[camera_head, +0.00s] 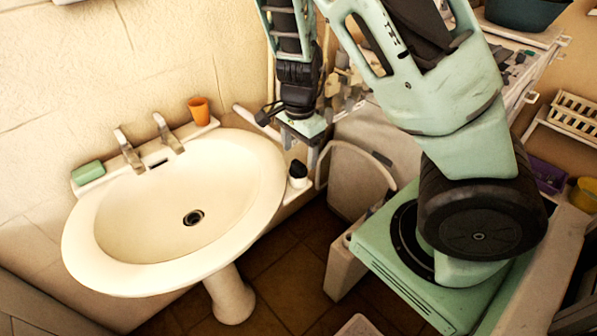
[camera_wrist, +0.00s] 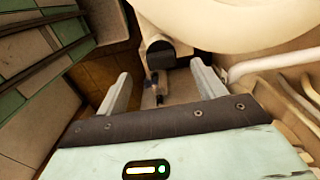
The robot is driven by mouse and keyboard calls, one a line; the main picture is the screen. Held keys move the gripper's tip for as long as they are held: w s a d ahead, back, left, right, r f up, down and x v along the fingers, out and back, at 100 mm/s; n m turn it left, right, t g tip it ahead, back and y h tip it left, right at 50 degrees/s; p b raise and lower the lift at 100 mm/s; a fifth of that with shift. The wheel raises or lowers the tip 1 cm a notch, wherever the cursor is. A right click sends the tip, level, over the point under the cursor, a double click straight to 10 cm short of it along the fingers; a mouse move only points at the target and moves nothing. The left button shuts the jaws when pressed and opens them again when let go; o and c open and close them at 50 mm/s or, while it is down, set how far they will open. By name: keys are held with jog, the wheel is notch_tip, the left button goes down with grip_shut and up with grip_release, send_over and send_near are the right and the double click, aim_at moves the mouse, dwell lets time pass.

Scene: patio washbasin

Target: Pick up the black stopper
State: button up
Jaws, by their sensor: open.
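A small black object (camera_head: 298,169), which looks like the black stopper, sits on a pale ledge just right of the washbasin. My gripper (camera_head: 298,150) is above it, pointing down, with its fingers apart. In the wrist view a dark, rounded piece (camera_wrist: 162,56), likely the same stopper, shows just beyond and between the fingertips (camera_wrist: 160,72). I cannot tell if anything touches it. Nothing is held. The white washbasin (camera_head: 110,205) has a dark drain (camera_head: 193,217) with nothing over it.
Two taps (camera_head: 128,150), a green soap bar (camera_head: 87,172) and an orange cup (camera_head: 199,110) line the basin's back edge. A pale curved hose or pipe (camera_head: 362,150) runs right of my gripper. The basin rim (camera_wrist: 240,35) is close beyond the fingers in the wrist view.

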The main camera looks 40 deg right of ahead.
aim_at(298, 163)
notch_tip(298, 163, down, 5)
jog(key=shift+w+r+b, duration=0.1)
jog(key=shift+w+b, duration=0.05)
jog(key=shift+b, duration=0.3)
jog(key=c, duration=1.1)
jog(key=shift+c, duration=0.3)
jog(key=shift+r, duration=0.1)
